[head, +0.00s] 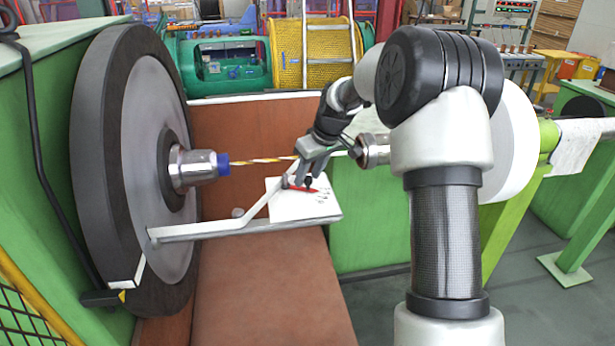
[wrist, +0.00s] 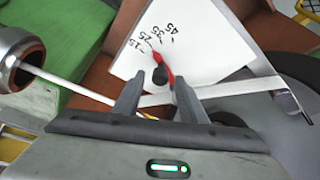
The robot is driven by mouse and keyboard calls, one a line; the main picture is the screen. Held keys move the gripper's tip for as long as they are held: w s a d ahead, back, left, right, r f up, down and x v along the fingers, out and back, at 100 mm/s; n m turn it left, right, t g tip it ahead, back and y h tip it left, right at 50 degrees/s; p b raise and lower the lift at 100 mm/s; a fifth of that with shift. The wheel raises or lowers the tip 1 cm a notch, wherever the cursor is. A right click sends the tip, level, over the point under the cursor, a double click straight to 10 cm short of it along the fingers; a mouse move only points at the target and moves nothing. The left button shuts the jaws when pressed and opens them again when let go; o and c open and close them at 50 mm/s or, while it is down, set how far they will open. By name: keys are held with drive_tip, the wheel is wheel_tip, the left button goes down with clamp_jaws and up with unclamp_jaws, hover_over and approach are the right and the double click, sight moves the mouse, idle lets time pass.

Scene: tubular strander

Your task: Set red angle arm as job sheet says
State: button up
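The red angle arm (wrist: 168,68) lies on a white scale plate (wrist: 205,60) with handwritten marks, among them what look like 15, 25 and 35. Its tip points into the lower-middle marks; the exact value is hard to read. A black knob (wrist: 160,77) sits on it. In the head view the red arm (head: 302,188) and plate (head: 300,208) are small, under my gripper (head: 304,168). In the wrist view my gripper (wrist: 157,98) has its fingers apart, the knob showing between and just beyond the tips; contact is unclear. I cannot identify the job sheet for certain.
A large grey disc (head: 120,150) stands at left with a metal hub. A twisted yellow strand (head: 262,160) runs from its blue nozzle (head: 223,164) past my gripper. A metal bracket (head: 215,229) carries the plate. A white sheet (head: 577,145) hangs at far right.

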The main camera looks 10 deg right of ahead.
drive_tip(key=shift+x, duration=0.8)
clamp_jaws()
drive_tip(key=shift+s+a+f+m+b, duration=0.1)
drive_tip(key=shift+s+a+m+b, duration=0.25)
drive_tip(key=shift+m+b, duration=0.35)
drive_tip(key=shift+s+a+m+t+h+b, duration=0.2)
drive_tip(key=shift+s+m+h, duration=0.15)
drive_tip(key=shift+m, duration=0.35)
drive_tip(key=shift+s+a+m+t+h+b, duration=0.1)
drive_tip(key=shift+s+m+t+h+b, duration=0.15)
drive_tip(key=shift+m+h, duration=0.35)
unclamp_jaws()
